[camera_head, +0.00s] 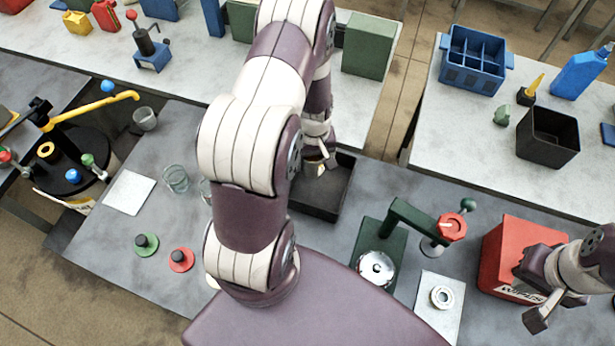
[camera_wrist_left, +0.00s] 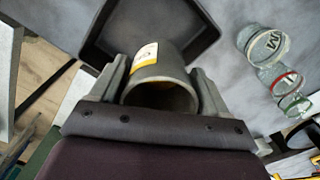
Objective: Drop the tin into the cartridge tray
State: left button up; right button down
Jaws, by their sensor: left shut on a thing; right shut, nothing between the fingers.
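The tin (camera_wrist_left: 160,73) is a grey open cylinder with a yellow and white label. My left gripper (camera_wrist_left: 159,80) is shut on it, with one finger on each side. The cartridge tray (camera_wrist_left: 205,40) is dark, shallow and square, and lies beyond the tin in the left wrist view. In the head view my left gripper (camera_head: 318,160) is over the back part of the tray (camera_head: 322,209), partly hidden by my arm. The tin's exact height above the tray floor is hard to tell. My right gripper (camera_head: 537,300) is shut and empty beside the red wipes box (camera_head: 510,262).
Glass jars (camera_head: 175,179) stand left of the tray, partly behind my arm. A green press-like stand (camera_head: 385,245) is to its right. A white plate with a ring (camera_head: 441,297) is at the front. Green and red knobs (camera_head: 181,260) sit at front left.

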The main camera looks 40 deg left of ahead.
pick_arm(q)
jog(key=shift+a+f, duration=0.25)
jog(key=shift+f, duration=0.1)
jog(key=f+b, duration=0.1)
jog(key=d+f+b, duration=0.1)
jog(key=f+b, duration=0.1)
jog(key=shift+w+d+b, duration=0.25)
jog(key=shift+d+b, duration=0.05)
jog(key=shift+d, duration=0.1)
jog(key=shift+a+f+b, duration=0.2)
jog(key=shift+f+b, duration=0.6)
jog(key=shift+f, duration=0.3)
jog(key=shift+s+a, duration=0.1)
jog(key=shift+a, duration=0.2)
jog(key=o, duration=1)
jog(key=shift+d+r, duration=0.1)
jog(key=shift+d, duration=0.15)
jog(key=shift+o, duration=0.6)
jog(key=shift+d, duration=0.1)
jog(key=shift+a+r, duration=0.2)
jog(key=r+b, duration=0.2)
jog(key=r, duration=0.9)
jog(key=shift+d+r, duration=0.15)
jog(key=shift+d, duration=0.05)
jog(key=shift+r, duration=0.5)
pick_arm(e)
notch_tip(320, 180, down, 8)
jog(key=shift+w+d+r, duration=0.15)
jog(key=shift+d, duration=0.3)
